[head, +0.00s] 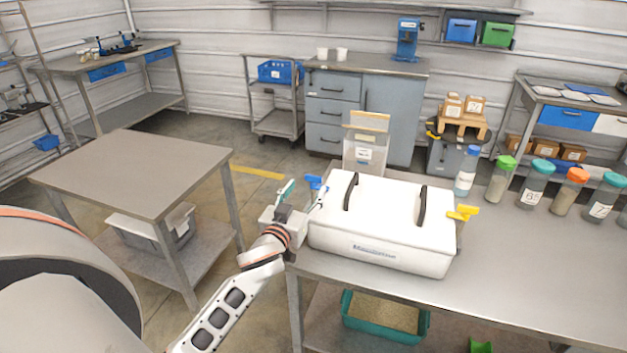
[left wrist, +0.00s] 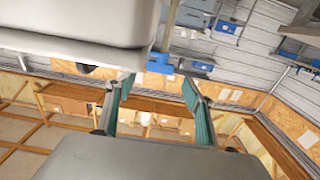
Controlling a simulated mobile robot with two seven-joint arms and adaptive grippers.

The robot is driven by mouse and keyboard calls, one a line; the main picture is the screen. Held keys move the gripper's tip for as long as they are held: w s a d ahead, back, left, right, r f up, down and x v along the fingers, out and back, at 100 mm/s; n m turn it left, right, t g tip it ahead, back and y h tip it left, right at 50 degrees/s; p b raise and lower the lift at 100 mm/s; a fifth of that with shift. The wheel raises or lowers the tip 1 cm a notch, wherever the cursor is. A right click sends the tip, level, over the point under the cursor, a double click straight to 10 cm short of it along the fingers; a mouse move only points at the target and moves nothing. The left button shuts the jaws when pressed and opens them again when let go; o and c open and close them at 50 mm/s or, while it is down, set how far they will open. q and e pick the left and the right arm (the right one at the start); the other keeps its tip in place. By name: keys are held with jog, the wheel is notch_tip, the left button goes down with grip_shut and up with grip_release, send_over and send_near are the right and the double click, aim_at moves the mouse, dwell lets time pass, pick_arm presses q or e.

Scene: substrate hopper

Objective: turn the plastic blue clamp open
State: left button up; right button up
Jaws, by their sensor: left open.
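The blue clamp (head: 313,183) sits on the left side of the white lidded hopper (head: 375,252) on the metal bench. In the left wrist view the blue clamp (left wrist: 159,65) shows at the edge of the hopper's body, just beyond and between the fingertips. My left gripper (head: 304,193) is open and empty beside the hopper's left side, close to the clamp. Its two teal-padded fingers also show spread in the left wrist view (left wrist: 157,82). I cannot tell whether a finger touches the clamp. My right gripper is not in view.
A yellow clamp (head: 463,212) is on the hopper's right side. Two black handles stand on the lid. A clear labelled container (head: 364,155) stands behind the hopper. Several capped bottles line the bench to the right. A grey table (head: 130,170) stands left, with floor between.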

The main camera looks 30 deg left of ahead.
aim_at(313, 179)
pick_arm(q)
jog(key=shift+x, duration=2.6)
jog(key=c, duration=1.1)
